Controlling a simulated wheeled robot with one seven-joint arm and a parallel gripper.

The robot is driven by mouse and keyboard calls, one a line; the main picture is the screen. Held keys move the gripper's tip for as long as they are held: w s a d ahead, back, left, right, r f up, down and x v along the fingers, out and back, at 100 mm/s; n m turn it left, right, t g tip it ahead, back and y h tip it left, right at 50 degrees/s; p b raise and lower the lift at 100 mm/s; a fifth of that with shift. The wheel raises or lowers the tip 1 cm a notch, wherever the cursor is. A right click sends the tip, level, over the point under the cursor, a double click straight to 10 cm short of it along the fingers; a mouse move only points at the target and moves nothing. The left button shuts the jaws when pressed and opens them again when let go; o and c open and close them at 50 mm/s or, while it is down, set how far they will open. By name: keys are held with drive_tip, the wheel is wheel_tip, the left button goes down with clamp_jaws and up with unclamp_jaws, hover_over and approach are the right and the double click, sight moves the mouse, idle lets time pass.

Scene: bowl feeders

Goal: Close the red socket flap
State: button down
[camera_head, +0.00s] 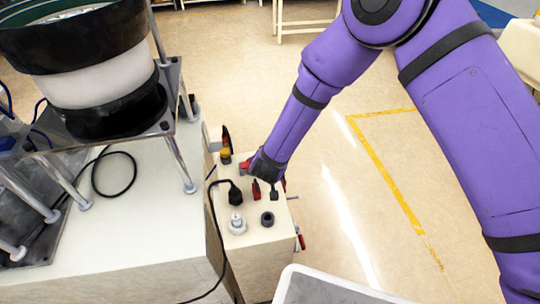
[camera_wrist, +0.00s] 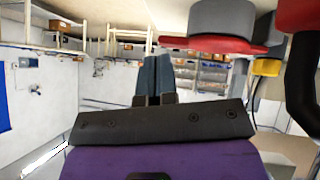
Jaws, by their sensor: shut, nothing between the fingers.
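A red flap (camera_head: 245,166) shows on the pale control box, just left of the dark end of my arm. In the wrist view, a red, flat piece (camera_wrist: 212,44) lies against a grey round socket body (camera_wrist: 222,18), to the upper right of my fingers. I cannot tell the flap's exact angle. My gripper (camera_wrist: 153,75) is shut and empty, its two blue-grey fingers side by side. In the head view, my fingertips are hard to make out.
The control box (camera_head: 258,238) also carries a black plug (camera_head: 235,194) with a cable, a white socket (camera_head: 237,224), a dark round socket (camera_head: 267,219) and a yellow-topped knob (camera_head: 225,156). A bowl feeder (camera_head: 88,70) stands left. Open floor lies right of the box.

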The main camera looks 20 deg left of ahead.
drive_tip(key=shift+w+d+f, duration=0.1)
drive_tip(key=shift+d+f, duration=0.1)
drive_tip(key=shift+f, duration=0.35)
drive_tip(key=shift+f, duration=0.1)
idle(0.4)
